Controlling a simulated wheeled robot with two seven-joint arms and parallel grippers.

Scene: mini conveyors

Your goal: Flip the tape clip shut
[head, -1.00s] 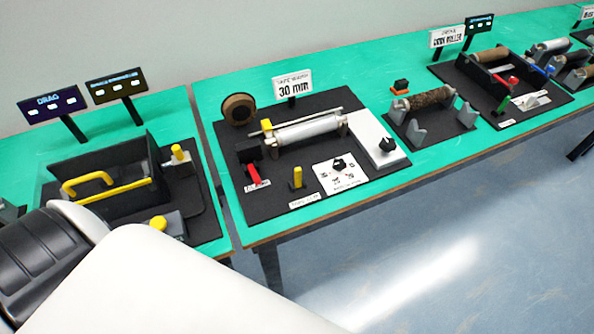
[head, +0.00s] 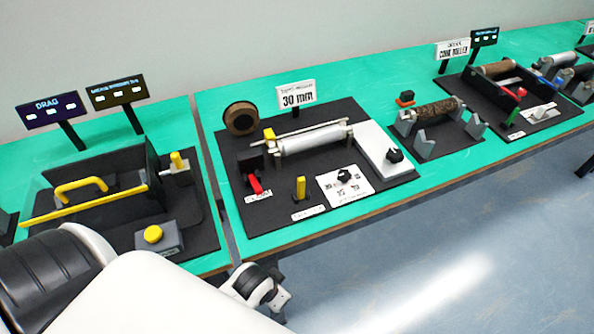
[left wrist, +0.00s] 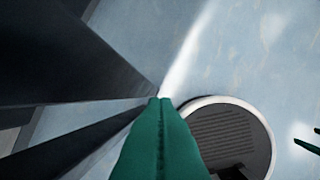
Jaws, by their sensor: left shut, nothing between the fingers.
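In the head view, the middle station has a black board (head: 230,180) under a "30 mm" sign (head: 296,95). On it stand a red lever (head: 256,185), a yellow upright lever (head: 300,187) and a small yellow-topped block (head: 269,134) beside a pale roller (head: 312,139). The labels are too small to read, so I cannot tell which piece is the tape clip or how it is set. My left gripper (left wrist: 160,100) has its green fingers pressed together and empty, with floor beneath. Its fingers are hidden in the head view, where my left arm is below the station.
The drag station (head: 100,190) is on the left, behind my arm. A white box with a black knob (head: 394,155) stands right of the roller. A brown tape roll (head: 241,118) is behind. The floor (head: 430,280) in front is clear. Green tips (left wrist: 307,147) show at the left wrist view's right edge.

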